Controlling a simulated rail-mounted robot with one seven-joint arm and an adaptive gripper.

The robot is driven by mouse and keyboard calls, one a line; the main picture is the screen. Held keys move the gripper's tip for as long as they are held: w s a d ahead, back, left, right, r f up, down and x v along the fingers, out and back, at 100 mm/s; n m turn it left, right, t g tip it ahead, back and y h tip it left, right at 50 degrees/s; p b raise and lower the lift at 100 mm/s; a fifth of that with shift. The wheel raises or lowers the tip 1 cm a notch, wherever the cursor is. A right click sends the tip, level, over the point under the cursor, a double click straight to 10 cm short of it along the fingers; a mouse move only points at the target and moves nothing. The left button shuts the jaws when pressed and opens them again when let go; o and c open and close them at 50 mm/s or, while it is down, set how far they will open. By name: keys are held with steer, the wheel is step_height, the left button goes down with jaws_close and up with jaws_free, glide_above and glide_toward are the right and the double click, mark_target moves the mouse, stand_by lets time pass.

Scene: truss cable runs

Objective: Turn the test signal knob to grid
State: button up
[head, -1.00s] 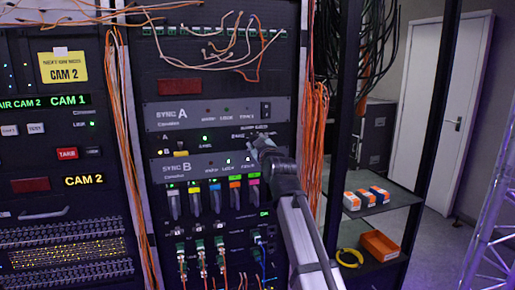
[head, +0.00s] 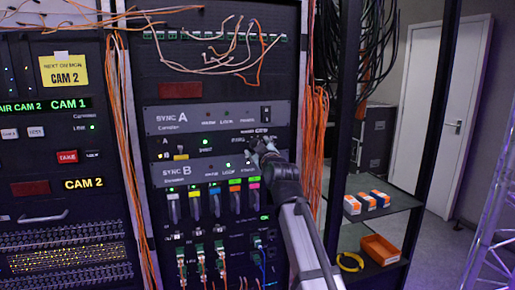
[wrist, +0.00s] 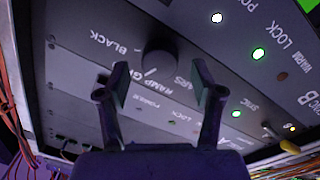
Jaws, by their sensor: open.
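The test signal knob (wrist: 160,62) is a dark round knob on a black panel in the wrist view. In the head view my gripper (head: 262,147) is at the right part of the rack panel between SYNC A and SYNC B, and hides the knob.
The SYNC A panel (head: 215,117) is above and the SYNC B panel (head: 200,170) below. A small yellow-tipped toggle (wrist: 289,147) is at the right in the wrist view. Orange cables (head: 316,135) hang beside the rack. A shelf with orange boxes (head: 380,248) stands right.

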steer(key=v, duration=1)
steer(key=shift+s+d, duration=0.15)
steer(key=shift+s, duration=0.2)
steer(key=shift+f, duration=0.1)
